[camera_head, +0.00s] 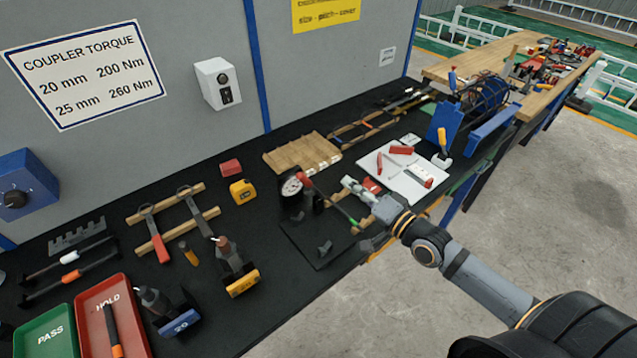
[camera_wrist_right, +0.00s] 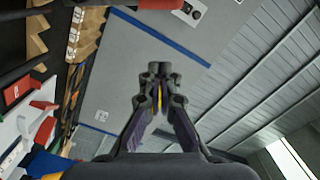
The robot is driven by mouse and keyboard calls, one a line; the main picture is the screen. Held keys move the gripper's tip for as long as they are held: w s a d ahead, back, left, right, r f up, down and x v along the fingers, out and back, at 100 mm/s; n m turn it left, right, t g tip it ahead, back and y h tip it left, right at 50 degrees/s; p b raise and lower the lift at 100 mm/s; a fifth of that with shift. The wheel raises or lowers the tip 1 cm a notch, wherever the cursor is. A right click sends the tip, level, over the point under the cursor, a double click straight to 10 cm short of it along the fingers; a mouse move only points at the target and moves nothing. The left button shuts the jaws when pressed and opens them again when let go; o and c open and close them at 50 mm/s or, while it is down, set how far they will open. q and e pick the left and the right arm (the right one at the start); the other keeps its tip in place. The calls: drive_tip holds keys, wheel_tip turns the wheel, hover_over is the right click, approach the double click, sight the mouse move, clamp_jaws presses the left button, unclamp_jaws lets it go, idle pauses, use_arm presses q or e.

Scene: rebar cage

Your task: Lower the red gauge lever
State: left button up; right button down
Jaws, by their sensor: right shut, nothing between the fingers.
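The gauge (camera_head: 292,187) has a round white dial on a dark stand, on a black base plate at the bench's front edge. My right gripper (camera_head: 347,183) is over the bench just right of the gauge and appears apart from the lever. Its fingers are shut and empty in the right wrist view (camera_wrist_right: 158,72), pointing toward the wall. My arm hides part of the area right of the lever. My left gripper is not in view.
A white tray (camera_head: 405,188) with red items lies behind my right wrist. Wooden blocks (camera_head: 300,153) lie behind the gauge. Coupling tools, a tape measure (camera_head: 242,192) and a red HOLD tray (camera_head: 86,305) are to the left. The grey wall closes off the back.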

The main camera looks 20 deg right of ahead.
use_arm(q)
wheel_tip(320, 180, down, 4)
drive_tip(key=b, duration=0.3)
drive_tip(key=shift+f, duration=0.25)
use_arm(e)
drive_tip(key=w+a+f, duration=0.2)
drive_tip(key=w+a, duration=0.4)
drive_tip(key=w, duration=0.1)
drive_tip(key=shift+a+f, duration=0.15)
drive_tip(key=shift+f, duration=0.05)
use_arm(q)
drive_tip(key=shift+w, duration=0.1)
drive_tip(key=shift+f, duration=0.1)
use_arm(e)
drive_tip(key=shift+s, duration=0.1)
